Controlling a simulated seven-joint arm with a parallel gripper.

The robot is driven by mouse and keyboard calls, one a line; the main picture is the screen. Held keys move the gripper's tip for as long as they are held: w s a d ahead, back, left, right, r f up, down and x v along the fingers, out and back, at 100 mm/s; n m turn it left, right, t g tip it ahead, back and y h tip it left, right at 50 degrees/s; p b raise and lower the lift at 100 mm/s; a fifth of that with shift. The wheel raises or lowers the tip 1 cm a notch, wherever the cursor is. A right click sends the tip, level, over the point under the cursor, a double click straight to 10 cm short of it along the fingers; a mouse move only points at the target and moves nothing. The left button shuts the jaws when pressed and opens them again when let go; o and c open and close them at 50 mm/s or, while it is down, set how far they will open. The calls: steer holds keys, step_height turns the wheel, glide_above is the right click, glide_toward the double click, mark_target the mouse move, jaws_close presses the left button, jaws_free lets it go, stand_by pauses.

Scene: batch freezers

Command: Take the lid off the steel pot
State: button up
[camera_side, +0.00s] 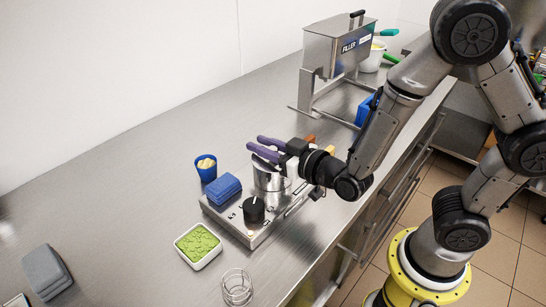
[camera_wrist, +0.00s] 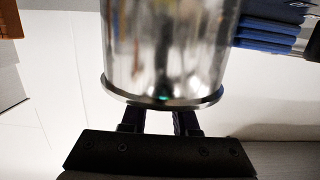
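The steel pot (camera_side: 267,178) stands upright on the grey control unit on the counter. In the wrist view its shiny wall (camera_wrist: 165,50) fills the upper middle, and its flanged rim (camera_wrist: 163,104) faces my gripper. My gripper (camera_side: 257,145) reaches in from the right, with its two purple fingers level just above the pot's top. The fingers stand a little apart in both views. In the wrist view my gripper (camera_wrist: 158,122) passes behind the rim. The lid's top and any knob are hidden by fingers and pot, so I cannot see whether the fingers grip something.
A blue block (camera_side: 224,188) and black dial (camera_side: 254,209) share the unit (camera_side: 240,230) with the pot. A blue cup (camera_side: 206,170), a white tray of green stuff (camera_side: 198,246) and a wire stand (camera_side: 237,286) are nearby. The filler machine (camera_side: 337,45) stands behind.

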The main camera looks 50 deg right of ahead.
jaws_close()
steer(key=shift+r, duration=0.15)
